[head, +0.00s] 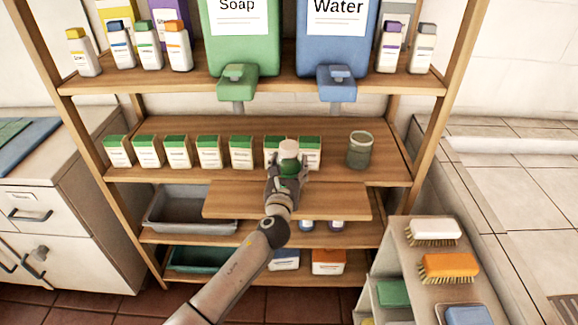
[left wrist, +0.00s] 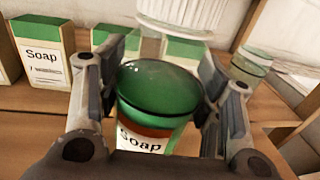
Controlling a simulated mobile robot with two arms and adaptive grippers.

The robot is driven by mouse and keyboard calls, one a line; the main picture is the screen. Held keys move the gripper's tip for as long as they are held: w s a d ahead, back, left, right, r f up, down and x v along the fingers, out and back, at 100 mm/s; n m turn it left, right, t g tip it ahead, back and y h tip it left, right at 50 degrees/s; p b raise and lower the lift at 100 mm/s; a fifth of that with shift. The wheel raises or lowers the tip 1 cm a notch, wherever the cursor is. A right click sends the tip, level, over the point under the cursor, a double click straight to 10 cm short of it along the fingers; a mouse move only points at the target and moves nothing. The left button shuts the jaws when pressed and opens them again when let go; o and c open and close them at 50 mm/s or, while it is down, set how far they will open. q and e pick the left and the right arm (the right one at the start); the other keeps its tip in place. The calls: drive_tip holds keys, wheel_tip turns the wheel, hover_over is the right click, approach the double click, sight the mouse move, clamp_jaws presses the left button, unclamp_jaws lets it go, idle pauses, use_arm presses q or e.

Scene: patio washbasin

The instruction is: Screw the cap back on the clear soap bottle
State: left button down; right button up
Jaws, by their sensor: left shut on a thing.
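My left gripper (head: 289,168) is in front of the middle shelf. In the left wrist view, its fingers (left wrist: 160,100) are shut on both sides of a round, green-tinted clear bottle (left wrist: 160,88). Part of a "Soap" label shows below the green surface. A white, ribbed, cap-like piece (head: 289,146) shows just above the green part in the head view. It also shows at the top of the left wrist view (left wrist: 175,18), partly cut off. I cannot tell whether it touches the bottle. My right gripper is not in view.
Several green-topped soap boxes (head: 208,152) line the middle shelf behind my gripper. A clear greenish jar (head: 360,150) stands to their right. A wooden board (head: 335,200) juts out below. Green and blue dispensers (head: 243,60) hang above. A brush rack (head: 400,240) stands at lower right.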

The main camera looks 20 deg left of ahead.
use_arm(q)
drive_tip(key=shift+c, duration=2)
unclamp_jaws()
drive_tip(key=shift+r, duration=0.2)
drive_tip(key=shift+s+f, duration=0.15)
drive_tip(key=shift+s, duration=0.2)
drive_tip(key=s+d, duration=0.1)
drive_tip(key=s, duration=1)
drive_tip(key=shift+s+d, duration=0.15)
drive_tip(key=shift+d, duration=0.25)
